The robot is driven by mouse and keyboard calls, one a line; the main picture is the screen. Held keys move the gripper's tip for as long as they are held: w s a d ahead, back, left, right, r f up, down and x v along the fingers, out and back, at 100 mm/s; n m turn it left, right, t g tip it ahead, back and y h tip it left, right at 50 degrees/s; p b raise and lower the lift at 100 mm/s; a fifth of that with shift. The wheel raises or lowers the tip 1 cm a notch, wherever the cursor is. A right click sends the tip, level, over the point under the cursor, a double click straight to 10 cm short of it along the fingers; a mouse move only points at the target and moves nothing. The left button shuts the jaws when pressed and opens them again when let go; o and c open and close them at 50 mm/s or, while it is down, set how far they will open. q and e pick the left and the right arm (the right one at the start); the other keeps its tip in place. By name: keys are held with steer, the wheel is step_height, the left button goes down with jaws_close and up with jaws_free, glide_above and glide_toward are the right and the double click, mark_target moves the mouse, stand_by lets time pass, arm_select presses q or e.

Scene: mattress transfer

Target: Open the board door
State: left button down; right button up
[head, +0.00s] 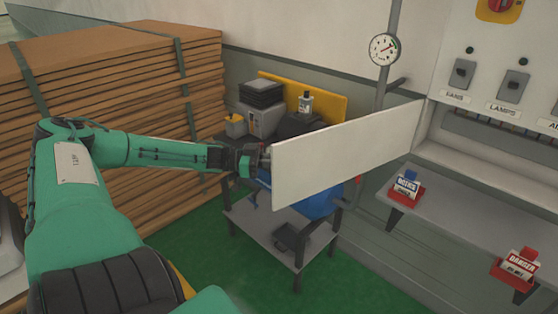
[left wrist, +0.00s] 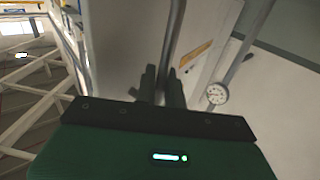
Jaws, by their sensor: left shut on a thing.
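The board door (head: 345,155) is a pale flat panel. It stands swung out from the left side of the electrical board (head: 470,95), which shows its switches and a row of breakers. My left gripper (head: 265,160) is at the door's free left edge in the head view; the panel hides its fingertips. In the left wrist view, the fingers of my left gripper (left wrist: 163,85) are closed around a thin bar, the door handle (left wrist: 175,40), beside a pale panel. My right gripper is in neither view.
A grey shelf (head: 480,192) below the board holds red lockout tags. A small cart (head: 270,235) with a blue tank and boxes stands behind the door. Strapped brown stacks (head: 120,70) fill the left. A pressure gauge (head: 384,49) hangs on a pipe. Green floor is free in front.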

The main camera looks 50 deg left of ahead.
arm_select(q)
steer(key=c, duration=1.6)
jaws_free()
steer(key=shift+c, duration=0.2)
steer(key=shift+w+d, duration=0.1)
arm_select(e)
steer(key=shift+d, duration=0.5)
